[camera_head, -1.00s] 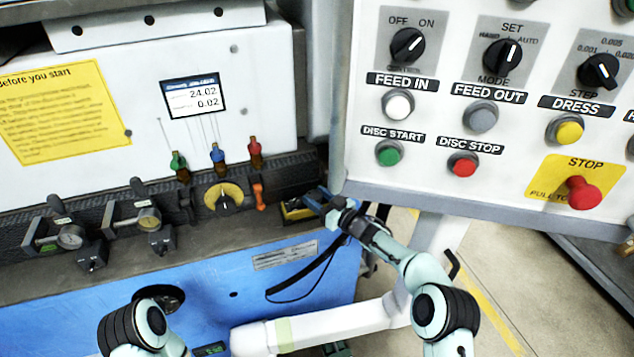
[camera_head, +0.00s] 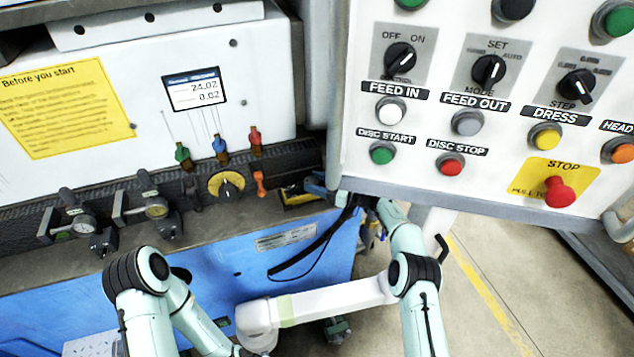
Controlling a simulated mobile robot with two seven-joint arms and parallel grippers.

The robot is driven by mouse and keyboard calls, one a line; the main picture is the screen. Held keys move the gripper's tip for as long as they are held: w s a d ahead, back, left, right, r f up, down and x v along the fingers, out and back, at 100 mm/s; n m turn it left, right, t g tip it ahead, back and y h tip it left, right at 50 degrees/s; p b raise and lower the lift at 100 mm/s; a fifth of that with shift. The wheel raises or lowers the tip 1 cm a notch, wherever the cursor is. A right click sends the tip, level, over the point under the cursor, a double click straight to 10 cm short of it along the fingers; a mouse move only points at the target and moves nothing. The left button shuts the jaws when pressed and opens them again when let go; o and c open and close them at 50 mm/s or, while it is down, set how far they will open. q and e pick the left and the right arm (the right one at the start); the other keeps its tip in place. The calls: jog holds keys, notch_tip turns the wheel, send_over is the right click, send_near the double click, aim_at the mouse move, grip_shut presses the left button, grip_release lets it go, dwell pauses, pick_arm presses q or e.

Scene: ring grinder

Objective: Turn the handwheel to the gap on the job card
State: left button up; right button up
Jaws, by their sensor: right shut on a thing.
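My right gripper (camera_head: 345,197) is partly hidden at the lower left corner of the control panel (camera_head: 480,190). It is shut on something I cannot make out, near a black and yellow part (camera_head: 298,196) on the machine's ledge. My left arm (camera_head: 150,285) stands in front of the blue machine front, and its gripper is not in view. No handwheel shows clearly; a dark round part (camera_head: 182,273) on the blue front is mostly behind my left arm. The small display (camera_head: 195,90) reads about 24.02 and 0.02. I cannot make out a job card.
A yellow "Before you start" notice (camera_head: 60,105) is on the white housing. A black strap (camera_head: 305,255) hangs below. The panel has switches and a red STOP button (camera_head: 559,192). Open floor lies at right.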

jog(key=shift+r, duration=0.1)
dwell(0.4)
jog(key=o, duration=0.8)
jog(key=shift+c, duration=0.2)
jog(key=shift+t, duration=0.3)
